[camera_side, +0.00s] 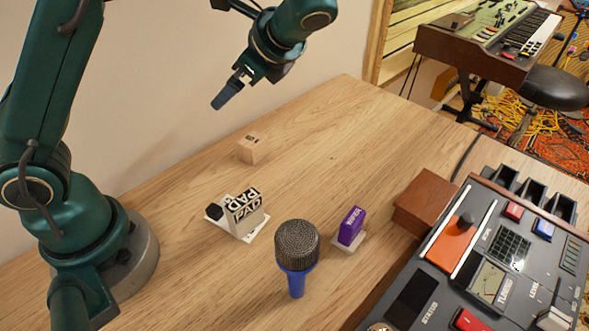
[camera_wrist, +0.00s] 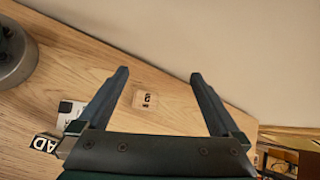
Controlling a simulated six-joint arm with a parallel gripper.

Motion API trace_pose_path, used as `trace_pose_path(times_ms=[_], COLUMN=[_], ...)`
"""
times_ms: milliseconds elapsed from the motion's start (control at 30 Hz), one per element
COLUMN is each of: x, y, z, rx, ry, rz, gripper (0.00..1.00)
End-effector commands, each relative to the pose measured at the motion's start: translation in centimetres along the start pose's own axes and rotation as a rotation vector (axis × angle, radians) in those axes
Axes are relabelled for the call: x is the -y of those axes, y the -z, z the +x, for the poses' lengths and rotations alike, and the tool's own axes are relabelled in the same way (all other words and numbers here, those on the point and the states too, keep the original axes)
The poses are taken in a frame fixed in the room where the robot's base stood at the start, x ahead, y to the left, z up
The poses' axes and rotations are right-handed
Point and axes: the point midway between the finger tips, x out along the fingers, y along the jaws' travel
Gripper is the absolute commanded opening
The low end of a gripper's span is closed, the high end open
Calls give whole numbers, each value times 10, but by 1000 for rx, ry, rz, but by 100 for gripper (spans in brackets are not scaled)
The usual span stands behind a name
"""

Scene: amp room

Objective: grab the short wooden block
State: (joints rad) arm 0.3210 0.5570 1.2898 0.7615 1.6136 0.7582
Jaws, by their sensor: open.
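The short wooden block (camera_side: 249,149) is a small light-wood cube with dark marks on its top. It stands alone on the wooden table near the wall in the side view. My gripper (camera_side: 232,92) is open and empty, held in the air above the block. Its spread fingers show in the wrist view (camera_wrist: 158,74).
A white-and-black lettered block (camera_side: 244,211) on a white base, a blue microphone (camera_side: 297,255) and a purple block (camera_side: 351,225) stand nearer the front. A brown wooden box (camera_side: 425,202) and a mixer console (camera_side: 500,270) fill the right. The wall bounds the table behind the block.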

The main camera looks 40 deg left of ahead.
Motion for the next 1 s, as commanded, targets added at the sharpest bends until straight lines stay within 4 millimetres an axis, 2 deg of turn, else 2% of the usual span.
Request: trace_pose_path(times_ms=[33,200,433,633,1000], x=[2,3,-16,-28,-23], y=[14,55,102,113,102], z=[5,20,44,55,92], rx=[44,173,271,302,300], ry=[8,40,68,65,67], rz=[54,197,333,391,390], gripper=[100,100,100,100,100])
